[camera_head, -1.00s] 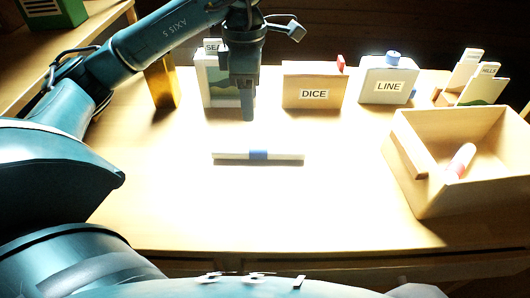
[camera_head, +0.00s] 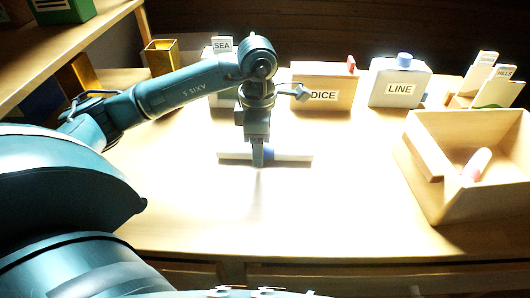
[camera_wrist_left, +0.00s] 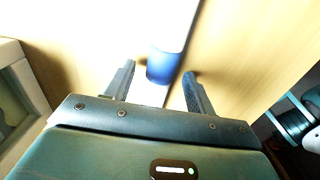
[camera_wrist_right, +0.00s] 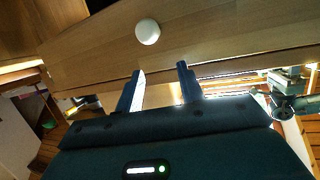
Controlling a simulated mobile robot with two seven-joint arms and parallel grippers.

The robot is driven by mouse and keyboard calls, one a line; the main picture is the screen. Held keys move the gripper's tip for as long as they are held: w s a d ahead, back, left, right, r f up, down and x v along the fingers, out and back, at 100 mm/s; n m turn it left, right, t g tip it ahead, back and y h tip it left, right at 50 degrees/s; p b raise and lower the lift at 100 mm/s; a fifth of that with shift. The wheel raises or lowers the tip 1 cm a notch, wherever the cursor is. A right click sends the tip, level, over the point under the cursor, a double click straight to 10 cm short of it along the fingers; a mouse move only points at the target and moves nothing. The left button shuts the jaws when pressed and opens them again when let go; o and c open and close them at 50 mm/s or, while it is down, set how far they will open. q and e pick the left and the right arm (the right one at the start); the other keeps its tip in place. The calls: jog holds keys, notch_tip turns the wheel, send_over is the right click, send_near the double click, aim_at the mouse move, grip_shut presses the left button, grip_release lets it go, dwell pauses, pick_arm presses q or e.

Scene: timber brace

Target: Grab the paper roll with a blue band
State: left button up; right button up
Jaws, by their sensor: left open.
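The white paper roll (camera_head: 295,157) with a blue band lies flat on the table, crosswise in the head view. My left gripper (camera_head: 257,163) points down over its middle and partly hides the blue band. In the left wrist view the blue band (camera_wrist_left: 163,67) shows between the two fingers, with a gap at each side. The left gripper (camera_wrist_left: 160,72) is open and not closed on the roll. My right gripper (camera_wrist_right: 159,72) is open and empty, in front of a wooden drawer front with a white knob (camera_wrist_right: 148,31).
An open wooden box (camera_head: 440,195) at the right holds a pinkish roll (camera_head: 476,165). A gold holder (camera_head: 160,58) stands at the back left. The table's front is clear.

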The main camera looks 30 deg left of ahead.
pick_arm(q)
jog(key=shift+f, duration=0.15)
jog(key=c, duration=1.1)
jog(key=shift+o, duration=0.2)
